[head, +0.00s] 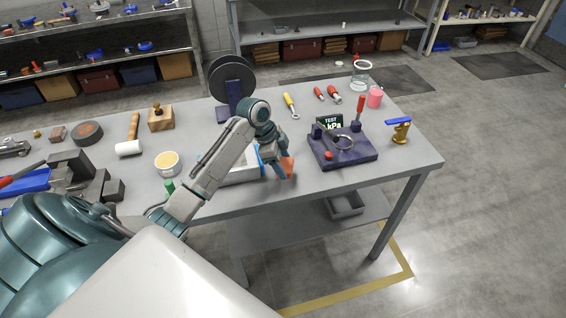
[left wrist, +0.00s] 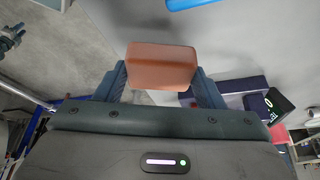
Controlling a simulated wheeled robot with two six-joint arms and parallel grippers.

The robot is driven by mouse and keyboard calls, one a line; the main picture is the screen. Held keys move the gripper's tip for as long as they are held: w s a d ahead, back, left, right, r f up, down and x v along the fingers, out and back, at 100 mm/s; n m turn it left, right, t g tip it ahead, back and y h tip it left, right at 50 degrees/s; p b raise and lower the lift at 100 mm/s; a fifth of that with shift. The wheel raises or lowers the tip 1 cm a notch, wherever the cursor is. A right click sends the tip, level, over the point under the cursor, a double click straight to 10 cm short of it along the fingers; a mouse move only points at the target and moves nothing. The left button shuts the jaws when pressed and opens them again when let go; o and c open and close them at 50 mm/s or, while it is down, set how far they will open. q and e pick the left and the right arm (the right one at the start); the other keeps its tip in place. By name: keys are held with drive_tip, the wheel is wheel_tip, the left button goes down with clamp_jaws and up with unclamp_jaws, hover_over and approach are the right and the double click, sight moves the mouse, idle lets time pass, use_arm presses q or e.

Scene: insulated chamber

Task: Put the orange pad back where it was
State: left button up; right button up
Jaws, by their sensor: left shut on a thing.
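An orange pad (left wrist: 160,66) is held between the two fingers of my left gripper (left wrist: 162,78) in the left wrist view. In the head view the orange pad (head: 287,166) shows at the tip of my left gripper (head: 280,165), close to the table's front edge. The left gripper is shut on the pad, just right of a grey tray (head: 243,176) that my arm partly hides. Whether the pad touches the table cannot be told. My right gripper is not in view.
Right of the pad stands a dark test fixture (head: 343,150) with a kPa display. A black disc on a stand (head: 232,80) is behind my arm. A gold valve with a blue handle (head: 400,130) is at the right.

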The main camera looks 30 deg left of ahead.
sight(283, 166)
use_arm(q)
drive_tip(key=shift+w+a+f, duration=0.1)
drive_tip(key=shift+w+a, duration=0.25)
drive_tip(key=shift+w, duration=0.3)
wheel_tip(283, 166, down, 3)
drive_tip(key=shift+f+p, duration=0.15)
drive_tip(key=shift+p, duration=0.85)
drive_tip(key=shift+f, duration=0.1)
drive_tip(key=shift+f, duration=0.2)
drive_tip(key=o, duration=0.9)
drive_tip(key=shift+o, duration=0.2)
drive_tip(key=shift+r, duration=0.1)
drive_tip(key=b+v, duration=0.4)
drive_tip(key=v, duration=0.8)
drive_tip(key=shift+r, duration=0.15)
